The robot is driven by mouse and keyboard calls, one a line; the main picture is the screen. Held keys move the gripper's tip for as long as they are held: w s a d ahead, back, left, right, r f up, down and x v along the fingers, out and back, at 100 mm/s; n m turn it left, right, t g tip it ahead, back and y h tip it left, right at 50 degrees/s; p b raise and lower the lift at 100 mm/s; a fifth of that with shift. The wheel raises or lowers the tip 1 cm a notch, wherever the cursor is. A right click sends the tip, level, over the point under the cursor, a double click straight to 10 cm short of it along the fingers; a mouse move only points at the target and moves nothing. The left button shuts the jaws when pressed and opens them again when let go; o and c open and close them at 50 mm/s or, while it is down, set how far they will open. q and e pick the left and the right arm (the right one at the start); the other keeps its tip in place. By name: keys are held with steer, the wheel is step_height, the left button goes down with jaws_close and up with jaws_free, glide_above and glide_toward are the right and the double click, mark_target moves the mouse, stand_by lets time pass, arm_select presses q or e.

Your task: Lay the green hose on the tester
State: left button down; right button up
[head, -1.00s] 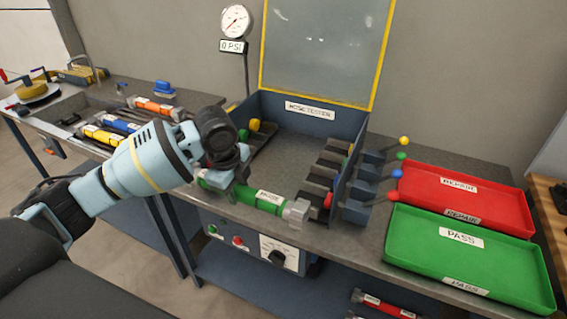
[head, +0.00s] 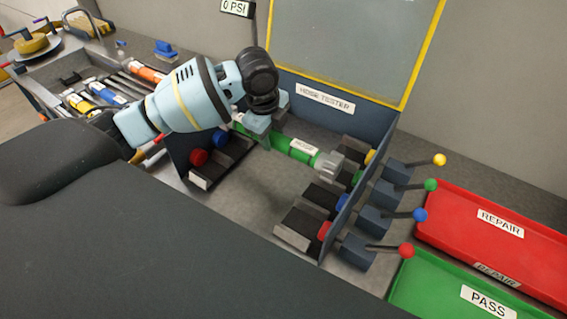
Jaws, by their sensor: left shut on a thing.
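The green hose (head: 301,149) is a short green tube with a white label and a grey fitting at its right end. My left gripper (head: 262,130) is shut on it near its left end, and partly hides that end. The hose is over the far part of the hose tester (head: 262,200), between its left and right rows of clamps. Its right fitting is close to the green-marked clamp (head: 357,178) on the right; I cannot tell whether it touches. My right gripper is not in view.
Levers with yellow, green (head: 430,185), blue and red knobs stand along the tester's right side. A red REPAIR tray (head: 455,208) and a green PASS tray (head: 425,275) lie further right. Yellow, blue and orange hoses (head: 145,74) lie in a tray at left. The tester lid (head: 345,40) stands open.

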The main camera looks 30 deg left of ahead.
arm_select(q)
steer(key=shift+s, duration=0.15)
step_height(320, 180, down, 4)
steer(key=shift+f, duration=0.5)
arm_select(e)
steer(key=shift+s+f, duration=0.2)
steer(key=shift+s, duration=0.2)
arm_select(q)
steer(key=shift+f, duration=2.35)
steer(key=shift+f, duration=0.1)
steer(key=c, duration=0.9)
jaws_free()
step_height(320, 180, up, 12)
steer(key=s, duration=0.2)
steer(key=shift+s, duration=0.2)
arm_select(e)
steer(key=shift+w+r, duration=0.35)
